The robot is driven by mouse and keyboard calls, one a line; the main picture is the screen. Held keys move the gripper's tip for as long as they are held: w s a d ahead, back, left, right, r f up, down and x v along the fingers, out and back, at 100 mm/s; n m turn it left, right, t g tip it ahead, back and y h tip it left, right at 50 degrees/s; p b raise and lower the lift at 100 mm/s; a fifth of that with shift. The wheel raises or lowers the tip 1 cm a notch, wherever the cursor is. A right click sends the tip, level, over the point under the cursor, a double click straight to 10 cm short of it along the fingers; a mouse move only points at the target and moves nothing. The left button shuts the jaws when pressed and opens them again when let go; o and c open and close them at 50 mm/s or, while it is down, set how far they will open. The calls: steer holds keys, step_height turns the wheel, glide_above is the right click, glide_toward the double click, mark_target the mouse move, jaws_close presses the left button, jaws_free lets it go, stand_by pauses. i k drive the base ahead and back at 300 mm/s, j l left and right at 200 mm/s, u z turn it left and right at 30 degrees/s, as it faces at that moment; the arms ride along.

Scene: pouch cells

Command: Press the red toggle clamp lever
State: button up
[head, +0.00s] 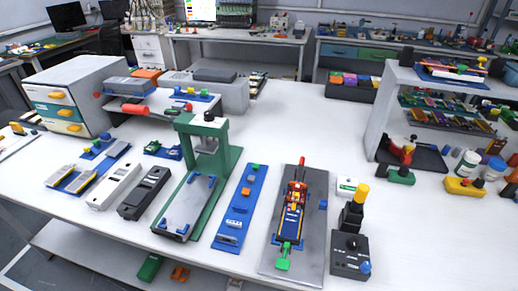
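A grey plate (313,255) lies on the white bench right of centre. On it, a red clamp-like part with a short upright red lever (300,172) stands at the far end of a narrow blue and dark fixture (291,218). A green tab (284,262) sticks out at the near end. The parts are small, so I cannot tell whether the lever is pressed. Another red handle (135,109) lies level on a low stand at the left. My gripper is not in view, and nothing is seen touching the red lever.
A green press frame (228,160) stands to the left, with a blue strip (236,215) between. A black box with a yellow-topped stick (352,243) stands close on the right. A grey shelf (381,112) is farther right. Bare bench shows behind the plate.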

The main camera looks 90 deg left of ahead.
mark_target(301, 164)
steer(key=u, duration=1.9)
steer(key=i+l, duration=0.15)
steer(key=l, duration=0.35)
steer(key=i+l, duration=0.1)
steer(key=l, duration=0.45)
steer(key=i+l+u, duration=0.1)
steer(key=l, duration=0.4)
steer(key=i+l, duration=0.15)
steer(key=l, duration=0.35)
steer(key=i+l, duration=0.15)
steer(key=l, duration=0.4)
steer(key=i+l, duration=0.1)
steer(key=l, duration=0.45)
steer(key=j+u, duration=0.05)
